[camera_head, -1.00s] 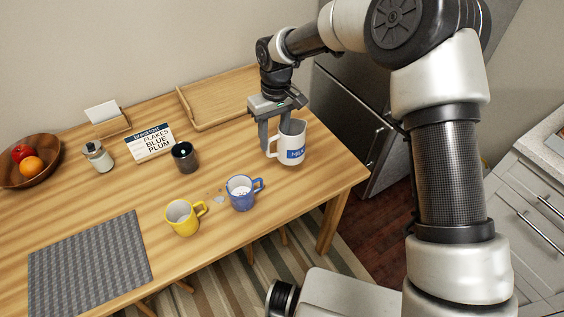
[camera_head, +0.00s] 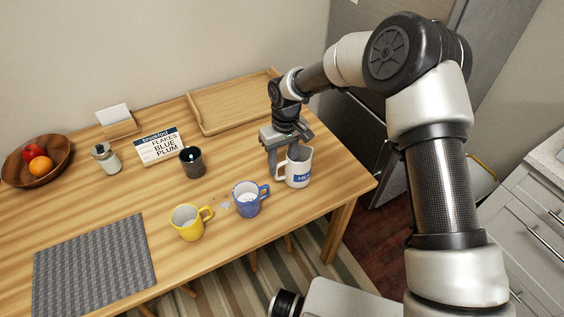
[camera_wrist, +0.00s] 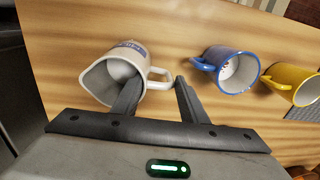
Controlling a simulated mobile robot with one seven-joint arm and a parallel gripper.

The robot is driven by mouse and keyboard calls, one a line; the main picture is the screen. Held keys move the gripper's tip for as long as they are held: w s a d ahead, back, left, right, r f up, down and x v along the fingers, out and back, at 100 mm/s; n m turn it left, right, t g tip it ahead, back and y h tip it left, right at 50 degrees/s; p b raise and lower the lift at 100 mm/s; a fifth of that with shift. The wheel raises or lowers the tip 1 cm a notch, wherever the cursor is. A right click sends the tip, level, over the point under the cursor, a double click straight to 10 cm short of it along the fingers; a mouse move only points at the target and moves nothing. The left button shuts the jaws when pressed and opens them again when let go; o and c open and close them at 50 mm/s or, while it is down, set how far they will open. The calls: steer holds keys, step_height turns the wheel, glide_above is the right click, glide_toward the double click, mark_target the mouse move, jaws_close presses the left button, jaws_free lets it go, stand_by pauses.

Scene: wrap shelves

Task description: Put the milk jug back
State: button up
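The milk jug (camera_head: 298,168) is white with a blue label and stands upright near the table's right end. I cannot tell whether its base touches the table. My gripper (camera_head: 281,160) points down at its handle side. In the wrist view, the jug (camera_wrist: 100,80) shows its open mouth. My gripper's fingers (camera_wrist: 158,82) lie on either side of the handle, the left one over the jug's rim and the right one just outside the handle.
A blue mug (camera_head: 250,207) and a yellow mug (camera_head: 187,233) stand left of the jug. A black cup (camera_head: 192,168), a breakfast sign (camera_head: 160,150) and a bare wooden tray (camera_head: 215,122) lie farther back. The table's right edge is close to the jug.

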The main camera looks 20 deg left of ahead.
steer(key=o, duration=0.4)
steer(key=shift+o, duration=0.2)
step_height(320, 180, up, 12)
steer(key=d+r+m+t, duration=0.1)
steer(key=d+r, duration=0.7)
steer(key=r, duration=0.1)
steer(key=s+d+r+m+t, duration=0.1)
steer(key=s+d+r+m, duration=0.2)
steer(key=d, duration=0.4)
steer(key=s+d+r+m+t, duration=0.1)
steer(key=s+d+r, duration=0.2)
steer(key=d+r, duration=0.3)
steer(key=s+d+r+m+t, duration=0.1)
steer(key=s+d+r, duration=0.3)
steer(key=d, duration=0.3)
steer(key=s+d+m+t, duration=0.2)
steer(key=s+d+m, duration=0.2)
steer(key=s+d, duration=0.3)
steer(key=shift+s+d+f+p, duration=0.3)
steer(key=shift+s+f, duration=0.1)
steer(key=shift+s, duration=1.35)
